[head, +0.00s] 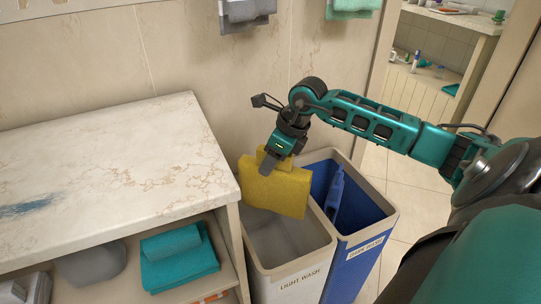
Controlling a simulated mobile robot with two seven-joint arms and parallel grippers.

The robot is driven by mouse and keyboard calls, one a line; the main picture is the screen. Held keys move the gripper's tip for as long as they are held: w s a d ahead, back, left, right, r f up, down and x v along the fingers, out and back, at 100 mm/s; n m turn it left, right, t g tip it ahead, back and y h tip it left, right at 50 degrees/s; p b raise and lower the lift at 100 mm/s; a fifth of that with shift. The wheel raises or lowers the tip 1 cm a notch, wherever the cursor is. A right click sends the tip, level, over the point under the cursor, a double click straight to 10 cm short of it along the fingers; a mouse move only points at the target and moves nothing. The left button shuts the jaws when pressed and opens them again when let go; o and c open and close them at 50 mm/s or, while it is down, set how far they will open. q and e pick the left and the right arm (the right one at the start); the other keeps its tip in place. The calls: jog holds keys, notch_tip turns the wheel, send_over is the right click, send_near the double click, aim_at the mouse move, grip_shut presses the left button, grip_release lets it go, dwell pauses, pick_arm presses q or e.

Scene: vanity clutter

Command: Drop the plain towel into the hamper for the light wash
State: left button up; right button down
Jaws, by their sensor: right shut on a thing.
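A plain yellow towel (282,190) hangs folded from my right gripper (268,163), which is shut on its upper edge. The towel is above the mouth of the white hamper bin (290,268) labelled LIGHT WASH, and it hides part of the bin's rim and opening. The visible part of the bin's inside looks empty. My left gripper is not in view.
A blue bin (352,268) labelled DARK WASH adjoins on the right, with a blue item (335,193) in it. A marble-topped counter (110,160) stands close on the left, with teal towels (180,262) on its shelf. Towels hang on the wall above.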

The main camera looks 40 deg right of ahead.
aim_at(275, 182)
jog(key=shift+f+b, duration=0.35)
jog(key=shift+f, duration=0.9)
jog(key=shift+f+b, duration=0.2)
jog(key=shift+b, duration=0.2)
jog(key=c, duration=0.7)
grip_release()
jog(key=shift+c, duration=0.2)
jog(key=o, duration=0.3)
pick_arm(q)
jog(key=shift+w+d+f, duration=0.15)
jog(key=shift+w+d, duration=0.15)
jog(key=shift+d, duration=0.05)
